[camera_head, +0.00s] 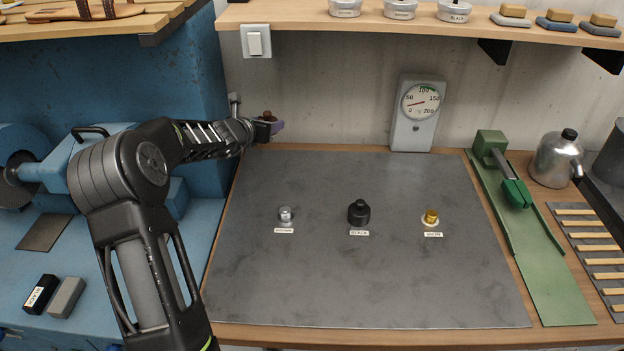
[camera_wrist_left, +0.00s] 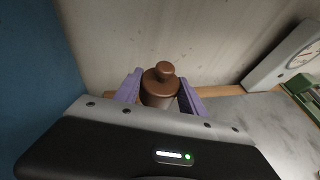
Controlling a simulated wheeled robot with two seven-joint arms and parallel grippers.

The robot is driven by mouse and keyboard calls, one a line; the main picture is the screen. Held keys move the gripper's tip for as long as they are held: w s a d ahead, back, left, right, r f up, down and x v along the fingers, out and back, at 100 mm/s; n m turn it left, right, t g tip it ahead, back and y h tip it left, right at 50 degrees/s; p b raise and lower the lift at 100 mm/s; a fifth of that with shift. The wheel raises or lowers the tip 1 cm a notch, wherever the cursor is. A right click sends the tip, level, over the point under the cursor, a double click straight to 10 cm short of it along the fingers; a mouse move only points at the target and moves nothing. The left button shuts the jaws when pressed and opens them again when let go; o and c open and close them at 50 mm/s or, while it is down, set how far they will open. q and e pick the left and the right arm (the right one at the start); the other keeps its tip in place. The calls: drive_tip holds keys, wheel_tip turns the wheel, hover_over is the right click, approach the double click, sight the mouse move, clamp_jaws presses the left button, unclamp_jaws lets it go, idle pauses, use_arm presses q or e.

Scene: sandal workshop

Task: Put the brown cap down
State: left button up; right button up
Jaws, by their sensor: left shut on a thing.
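The brown cap (camera_wrist_left: 160,84) is a small brown cylinder with a knob on top. In the left wrist view it sits between the purple fingers of my left gripper (camera_wrist_left: 159,92), which is shut on it. In the head view the left gripper (camera_head: 270,126) is at the far left corner of the grey mat (camera_head: 300,260), in front of the wall. There the brown cap (camera_head: 268,116) shows only as a small brown top above the fingers. It looks raised above the mat. My right gripper is not in view.
A gauge (camera_head: 413,115) stands behind. A green tool (camera_head: 500,165) is at the right. The front of the mat is clear.

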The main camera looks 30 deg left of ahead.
use_arm(q)
drive_tip(key=b, duration=0.1)
hover_over(271, 160)
wheel_tip(271, 160, down, 6)
drive_tip(key=shift+r, duration=0.2)
drive_tip(key=shift+f, duration=0.1)
drive_tip(key=shift+f, duration=1.95)
drive_tip(key=shift+f, duration=0.15)
drive_tip(key=o, duration=1.5)
drive_tip(key=shift+c, duration=0.2)
drive_tip(key=shift+r, duration=0.2)
